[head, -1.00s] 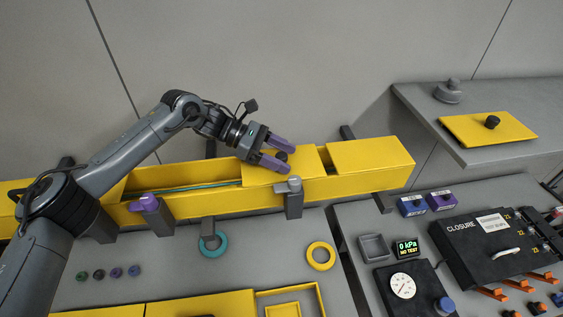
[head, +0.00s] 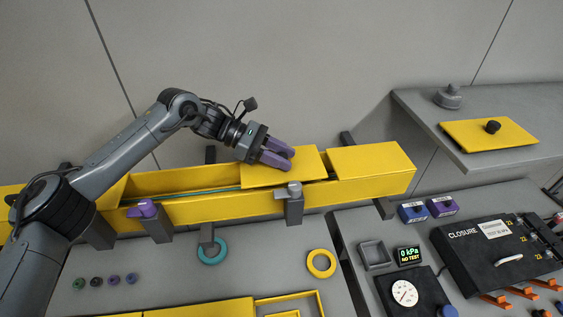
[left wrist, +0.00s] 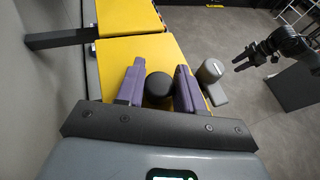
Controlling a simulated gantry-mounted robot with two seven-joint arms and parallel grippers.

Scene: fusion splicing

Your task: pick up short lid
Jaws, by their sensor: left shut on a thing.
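The short lid (head: 308,160) is a flat yellow plate lying over the middle of the long yellow trough (head: 225,208). In the left wrist view the lid (left wrist: 140,50) fills the middle, with its round black knob (left wrist: 158,86) between the purple fingers. My left gripper (head: 280,153) is shut on that knob, and its fingers hide the knob in the head view. I cannot tell any clear lift of the lid from the trough. My right gripper (left wrist: 245,57) shows small at the right of the left wrist view, away from the lid; its fingers look apart and empty.
Another yellow cover (head: 372,158) sits on the trough just right of the lid, with a narrow gap between. A grey clamp (head: 292,203) stands at the trough's front edge. A yellow plate with a black knob (head: 490,133) lies on the grey shelf at right.

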